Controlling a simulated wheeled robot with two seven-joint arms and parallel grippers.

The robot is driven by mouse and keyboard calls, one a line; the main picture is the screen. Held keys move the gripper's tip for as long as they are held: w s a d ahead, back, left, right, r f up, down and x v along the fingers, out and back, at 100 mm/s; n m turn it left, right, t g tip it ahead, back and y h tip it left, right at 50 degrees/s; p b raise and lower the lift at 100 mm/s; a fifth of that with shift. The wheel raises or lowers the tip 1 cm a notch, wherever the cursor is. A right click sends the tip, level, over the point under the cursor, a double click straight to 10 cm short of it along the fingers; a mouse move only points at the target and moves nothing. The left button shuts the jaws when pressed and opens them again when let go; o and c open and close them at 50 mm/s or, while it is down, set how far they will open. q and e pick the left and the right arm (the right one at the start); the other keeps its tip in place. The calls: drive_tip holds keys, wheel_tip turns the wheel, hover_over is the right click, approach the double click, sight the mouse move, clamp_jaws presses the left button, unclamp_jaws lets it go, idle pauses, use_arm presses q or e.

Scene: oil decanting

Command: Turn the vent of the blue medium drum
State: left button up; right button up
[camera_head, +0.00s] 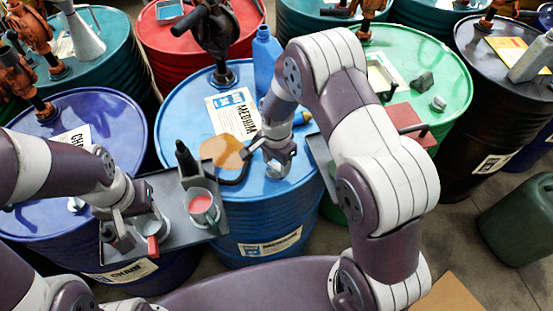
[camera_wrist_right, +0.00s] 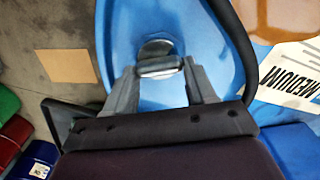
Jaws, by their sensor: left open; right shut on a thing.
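The blue medium drum (camera_head: 178,118) stands in the middle of the head view, with a "MEDIUM" label on its top and another on its side. Its vent (camera_head: 277,167) is a small metal cap near the drum top's front edge; it also shows in the right wrist view (camera_wrist_right: 158,66). My right gripper (camera_head: 270,152) is low over the drum top, its fingers on either side of the vent and shut on it. Whether the vent has turned cannot be told. My left gripper (camera_head: 130,232) is open at the left end of a grey tray.
The grey tray (camera_head: 172,235) carries a mug with red contents (camera_head: 201,207) and a dark bottle (camera_head: 186,160). An orange-brown round patch (camera_head: 222,151), a blue bottle (camera_head: 266,60) and a dark pump (camera_head: 217,35) are on the drum top. Several other drums crowd around.

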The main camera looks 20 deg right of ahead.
sight(276, 165)
drive_tip(key=shift+m, duration=2.1)
drive_tip(key=o, duration=0.9)
drive_tip(key=shift+c, duration=0.2)
drive_tip(key=shift+o, duration=0.9)
drive_tip(key=shift+s, duration=0.1)
drive_tip(key=shift+r, duration=0.1)
drive_tip(key=shift+r, duration=0.35)
wheel_tip(276, 165, up, 12)
drive_tip(key=b, duration=0.1)
